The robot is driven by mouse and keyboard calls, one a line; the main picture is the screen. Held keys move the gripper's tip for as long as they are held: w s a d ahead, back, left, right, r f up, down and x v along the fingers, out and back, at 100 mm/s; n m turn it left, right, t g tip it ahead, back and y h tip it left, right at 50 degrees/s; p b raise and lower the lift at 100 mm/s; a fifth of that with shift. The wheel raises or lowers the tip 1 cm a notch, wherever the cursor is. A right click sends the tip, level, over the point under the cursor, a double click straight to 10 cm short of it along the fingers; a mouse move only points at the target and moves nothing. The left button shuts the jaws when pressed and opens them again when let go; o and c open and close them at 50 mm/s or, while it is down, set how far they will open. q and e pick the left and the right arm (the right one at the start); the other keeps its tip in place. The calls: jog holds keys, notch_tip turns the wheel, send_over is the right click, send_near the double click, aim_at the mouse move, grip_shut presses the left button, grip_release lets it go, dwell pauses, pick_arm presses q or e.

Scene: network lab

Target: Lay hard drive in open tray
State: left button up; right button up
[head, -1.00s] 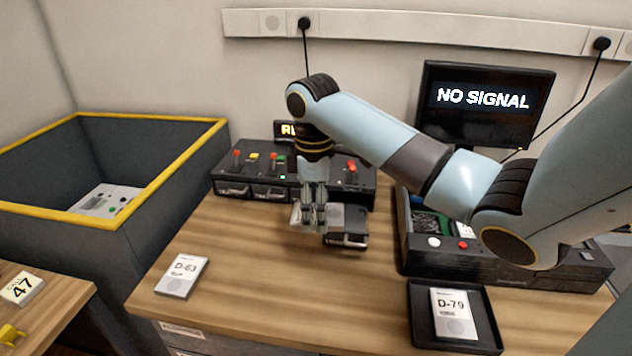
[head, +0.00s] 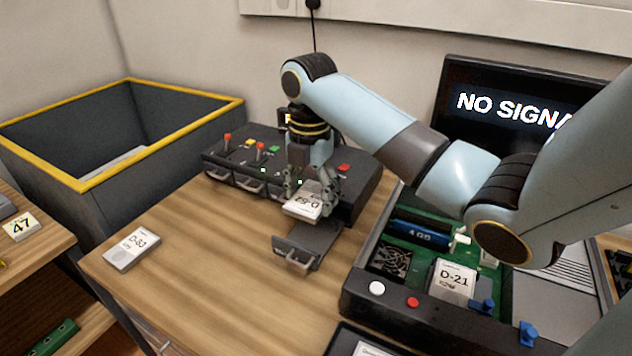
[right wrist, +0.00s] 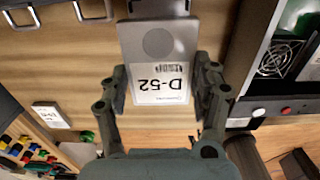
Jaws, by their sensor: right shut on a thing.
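The hard drive labelled D-52 (head: 305,203) is a flat grey block with a white label. My right gripper (head: 312,190) is shut on it, one finger on each side. In the right wrist view the drive (right wrist: 160,62) lies between the fingers (right wrist: 162,78), its label facing the camera. The open tray (head: 312,240), dark grey with a front handle, sticks out of the black drive unit (head: 345,195). The drive is over or at the tray's inner end; I cannot tell whether it touches. My left gripper is not in view.
Another drive (head: 132,248) lies on the table at left. An open computer case (head: 395,315) with a drive labelled D-21 (head: 455,280) stands at right. A black tray (head: 345,340) is at the bottom edge. A yellow-rimmed bin (head: 165,155) stands left. The table's middle front is clear.

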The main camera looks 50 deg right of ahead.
jog(key=shift+f+b, duration=0.95)
notch_tip(320, 180, down, 3)
jog(key=b, duration=0.3)
jog(key=shift+b, duration=0.3)
jog(key=shift+f+b, duration=0.3)
jog(key=shift+f, duration=0.1)
jog(key=shift+f+b, duration=0.3)
jog(key=shift+f, duration=0.75)
pick_arm(q)
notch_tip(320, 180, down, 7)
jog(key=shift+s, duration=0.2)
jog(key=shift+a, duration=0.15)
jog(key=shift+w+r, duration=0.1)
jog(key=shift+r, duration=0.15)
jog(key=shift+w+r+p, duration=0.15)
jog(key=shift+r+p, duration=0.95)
jog(key=shift+p, duration=0.25)
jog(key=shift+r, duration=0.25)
